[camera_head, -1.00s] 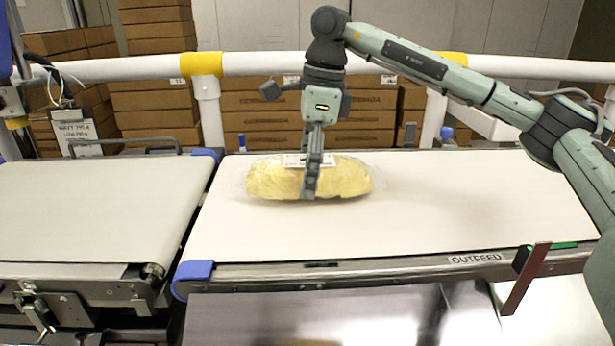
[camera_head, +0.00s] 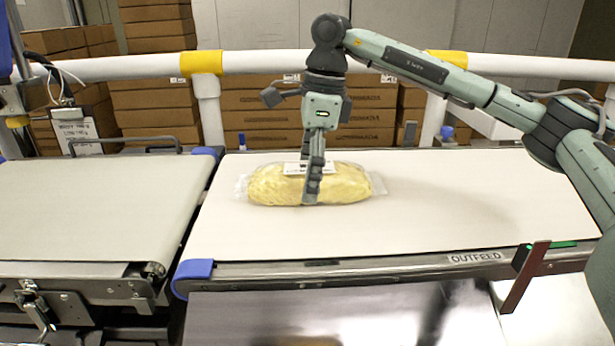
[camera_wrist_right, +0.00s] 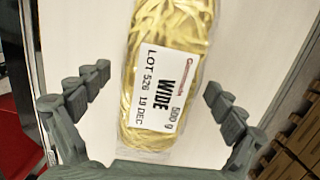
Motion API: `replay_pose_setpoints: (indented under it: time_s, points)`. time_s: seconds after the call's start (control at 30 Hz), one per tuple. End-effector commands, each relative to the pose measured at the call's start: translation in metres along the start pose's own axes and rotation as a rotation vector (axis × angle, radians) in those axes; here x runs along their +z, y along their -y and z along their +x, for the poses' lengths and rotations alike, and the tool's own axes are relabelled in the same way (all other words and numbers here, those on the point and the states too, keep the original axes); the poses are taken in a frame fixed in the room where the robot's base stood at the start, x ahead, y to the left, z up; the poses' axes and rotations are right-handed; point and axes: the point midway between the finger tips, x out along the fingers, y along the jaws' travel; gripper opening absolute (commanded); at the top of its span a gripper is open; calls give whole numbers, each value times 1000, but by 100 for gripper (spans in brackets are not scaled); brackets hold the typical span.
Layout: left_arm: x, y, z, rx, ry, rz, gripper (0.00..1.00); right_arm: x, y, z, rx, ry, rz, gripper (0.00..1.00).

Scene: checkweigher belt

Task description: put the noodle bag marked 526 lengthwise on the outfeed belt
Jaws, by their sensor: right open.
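The noodle bag (camera_head: 342,186) is clear with yellow noodles and lies on the outfeed belt (camera_head: 460,205), its long side running left to right along the belt. In the right wrist view the bag (camera_wrist_right: 150,140) shows a white label reading "WIDE", "500 g" and "LOT 526 19 DEC". My right gripper (camera_head: 311,200) points down over the middle of the bag. In the right wrist view its fingers (camera_wrist_right: 158,90) are spread wide on both sides of the bag, with gaps between, and hold nothing. My left gripper is not in view.
Another belt (camera_head: 95,210) lies at the left, across a narrow gap with blue corner caps. A white rail (camera_head: 270,65) and stacked cardboard boxes (camera_head: 255,125) stand behind. A dark red upright piece (camera_head: 526,278) stands at the front right edge. The belt right of the bag is clear.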

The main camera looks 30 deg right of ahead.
Motion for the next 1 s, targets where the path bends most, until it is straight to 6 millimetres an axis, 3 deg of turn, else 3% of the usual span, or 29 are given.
replay_pose_setpoints:
  time_s: [0.4,0.6,1.0]
  points:
    - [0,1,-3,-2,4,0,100,2,0,-80,-3,4,-1,95]
    - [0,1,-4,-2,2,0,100,1,0,-110,-2,2,-1,95]
    - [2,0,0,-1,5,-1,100,0,0,-118,-1,1,-1,95]
